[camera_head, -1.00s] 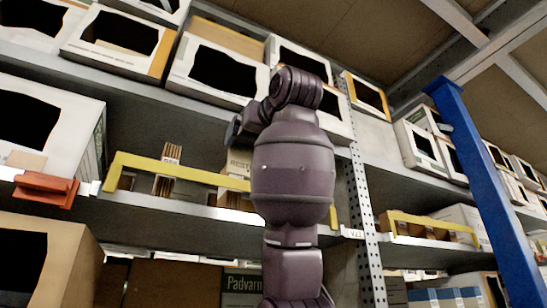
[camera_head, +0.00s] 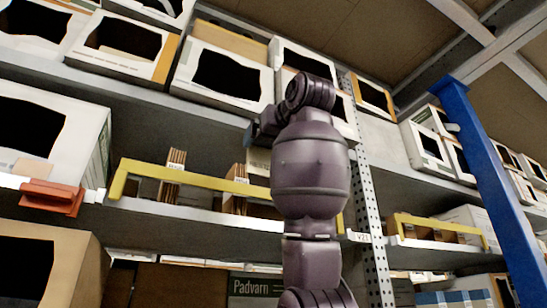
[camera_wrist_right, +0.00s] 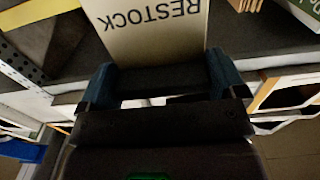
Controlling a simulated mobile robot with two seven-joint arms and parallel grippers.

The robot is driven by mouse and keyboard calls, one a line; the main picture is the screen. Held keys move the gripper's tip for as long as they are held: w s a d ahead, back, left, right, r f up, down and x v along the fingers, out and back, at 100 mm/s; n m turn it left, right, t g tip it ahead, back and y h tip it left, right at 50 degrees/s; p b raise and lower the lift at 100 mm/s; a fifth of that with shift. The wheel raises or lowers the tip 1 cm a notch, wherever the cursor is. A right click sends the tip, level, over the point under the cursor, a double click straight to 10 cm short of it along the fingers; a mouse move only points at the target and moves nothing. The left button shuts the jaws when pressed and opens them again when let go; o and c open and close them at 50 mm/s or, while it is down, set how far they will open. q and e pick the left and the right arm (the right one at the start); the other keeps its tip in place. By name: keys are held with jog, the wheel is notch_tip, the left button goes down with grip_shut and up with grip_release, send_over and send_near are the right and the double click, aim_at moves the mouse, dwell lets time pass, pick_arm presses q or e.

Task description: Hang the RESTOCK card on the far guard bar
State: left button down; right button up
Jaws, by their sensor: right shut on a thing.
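The RESTOCK card (camera_wrist_right: 150,30) is a cream panel with dark lettering, upside down in the right wrist view. My right gripper (camera_wrist_right: 162,76) is shut on its edge. In the head view my right arm hides most of the gripper (camera_head: 262,132), and only a pale strip of the card (camera_head: 258,160) shows beside the arm. A long yellow guard bar (camera_head: 190,179) runs along the middle shelf at left, its right part behind my arm. A smaller, farther yellow guard bar (camera_head: 438,226) is on the right bay. My left gripper is not in view.
A perforated grey upright (camera_head: 366,205) separates the two bays. A blue post (camera_head: 485,185) stands at right. An orange-red clip (camera_head: 52,196) sits on the left shelf edge. White open-front boxes (camera_head: 222,75) fill the upper shelf.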

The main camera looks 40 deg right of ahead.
jog(key=p, duration=0.2)
send_near(244, 184)
jog(key=shift+w+d+r, duration=0.1)
jog(key=shift+w+r, duration=0.2)
jog(key=shift+r, duration=0.35)
jog(key=shift+w+d+r, duration=0.1)
jog(key=shift+w+r, duration=0.15)
jog(key=shift+r, duration=0.35)
jog(key=shift+w+d+r, duration=0.1)
jog(key=shift+w+r, duration=0.2)
jog(key=shift+r, duration=0.35)
pick_arm(q)
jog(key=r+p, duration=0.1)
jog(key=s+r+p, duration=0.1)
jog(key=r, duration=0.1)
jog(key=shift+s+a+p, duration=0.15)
jog(key=shift+p, duration=0.15)
pick_arm(e)
jog(key=x, duration=0.2)
jog(key=f+x, duration=0.1)
jog(key=x, duration=0.2)
jog(key=shift+w, duration=0.2)
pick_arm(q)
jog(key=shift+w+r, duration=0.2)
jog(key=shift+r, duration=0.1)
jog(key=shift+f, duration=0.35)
